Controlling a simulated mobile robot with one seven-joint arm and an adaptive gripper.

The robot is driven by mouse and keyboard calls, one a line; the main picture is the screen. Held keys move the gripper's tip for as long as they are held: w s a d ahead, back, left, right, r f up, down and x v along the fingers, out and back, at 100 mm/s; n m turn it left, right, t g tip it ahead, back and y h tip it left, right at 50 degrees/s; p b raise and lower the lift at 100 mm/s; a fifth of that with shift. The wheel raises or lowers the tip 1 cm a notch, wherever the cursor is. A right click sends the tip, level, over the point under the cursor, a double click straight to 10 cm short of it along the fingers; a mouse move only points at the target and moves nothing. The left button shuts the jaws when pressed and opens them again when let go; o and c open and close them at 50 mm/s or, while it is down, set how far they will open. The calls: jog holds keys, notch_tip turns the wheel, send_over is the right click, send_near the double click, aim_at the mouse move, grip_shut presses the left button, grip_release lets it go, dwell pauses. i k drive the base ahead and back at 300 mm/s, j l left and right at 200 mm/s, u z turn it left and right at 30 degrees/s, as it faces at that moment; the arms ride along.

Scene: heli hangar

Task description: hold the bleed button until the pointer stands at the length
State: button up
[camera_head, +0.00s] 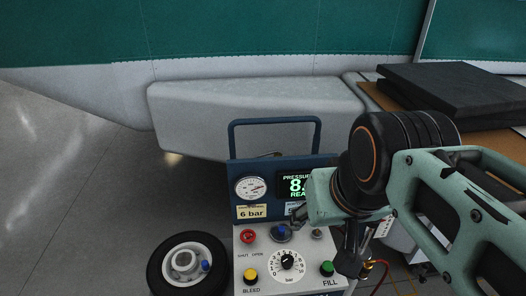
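The blue control panel (228,180) stands in the centre. Its yellow button (250,275), marked BLEED, is at the lower left of the light front plate, with nothing on it. The round white gauge (250,188) has a thin pointer, too small to read surely. The green display (295,185) reads PRESSURE and a figure starting with 8; its right side is hidden by my arm. A label (252,212) under the gauge says 6 bar. My gripper (297,224) is by the blue knob (281,234), up and right of the yellow button. Its fingers are partly hidden, contact unclear.
A red knob (248,236), a black dial (287,262) and a green FILL button (327,268) share the front plate. A black-tyred wheel (160,262) lies left of the panel. A grey beam (250,108) runs behind. Dark pads (450,85) lie at the right. The floor at left is clear.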

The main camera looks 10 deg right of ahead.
aim_at(251, 274)
jog(key=i+j+u, duration=0.1)
jog(key=u, duration=0.4)
jog(key=k, duration=0.1)
jog(key=z, duration=1.5)
jog(key=i+u, duration=0.15)
jog(key=u, duration=1.45)
